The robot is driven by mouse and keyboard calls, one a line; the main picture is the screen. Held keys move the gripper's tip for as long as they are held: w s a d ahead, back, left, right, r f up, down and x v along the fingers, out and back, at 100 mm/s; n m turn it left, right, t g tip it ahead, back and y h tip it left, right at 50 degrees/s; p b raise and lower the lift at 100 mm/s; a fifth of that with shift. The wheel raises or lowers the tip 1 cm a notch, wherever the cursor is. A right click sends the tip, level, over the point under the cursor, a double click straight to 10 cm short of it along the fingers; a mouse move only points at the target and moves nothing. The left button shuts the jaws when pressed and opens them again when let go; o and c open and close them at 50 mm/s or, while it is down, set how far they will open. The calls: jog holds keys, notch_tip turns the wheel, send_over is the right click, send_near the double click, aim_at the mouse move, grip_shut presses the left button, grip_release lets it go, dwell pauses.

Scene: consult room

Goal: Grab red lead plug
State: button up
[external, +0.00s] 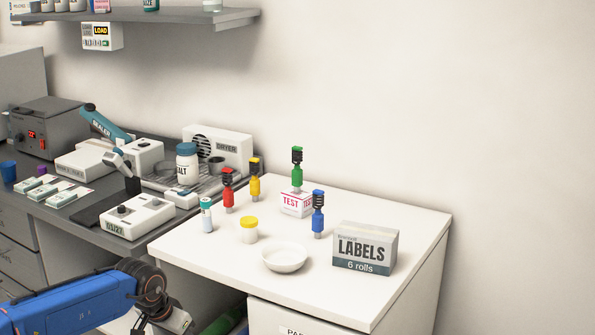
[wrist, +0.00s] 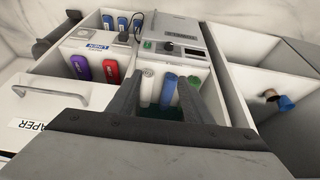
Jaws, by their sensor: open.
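The red lead plug (external: 228,190) stands upright on the white table top (external: 400,222), near its back left edge. It has a red body, a dark top and a grey lower end. A similar yellow plug (external: 254,180) stands just behind and right of it. My gripper (wrist: 160,82) is open in the wrist view, pointing into a compartmented drawer, with its fingers apart. In the external view my arm is low at the bottom left, below the table top and well away from the red plug; its fingertips are not clear there. The red plug does not show in the wrist view.
A green plug (external: 297,168) stands on a TEST box (external: 296,205), and a blue plug (external: 318,215) is in front. A teal-capped vial (external: 206,216), yellow-lidded jar (external: 249,232), white dish (external: 284,259) and LABELS box (external: 365,249) stand nearby. The drawer (wrist: 75,95) holds several coloured tubes.

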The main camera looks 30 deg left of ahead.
notch_tip(320, 180, up, 33)
jog(key=w+a+r+m+g, duration=0.15)
jog(key=w+r+m, duration=0.3)
jog(key=w, duration=0.55)
jog(key=m+g, duration=0.3)
jog(key=m, duration=1.1)
send_over(229, 190)
jog(key=shift+w+a+f, duration=0.15)
jog(key=shift+a+f, duration=0.05)
jog(key=shift+f, duration=0.85)
jog(key=shift+w+a+f, duration=0.15)
jog(key=shift+f, duration=0.9)
jog(key=shift+s+d+f, duration=0.1)
jog(key=shift+s+f, duration=0.05)
jog(key=shift+f, duration=6.05)
jog(key=c, duration=1.1)
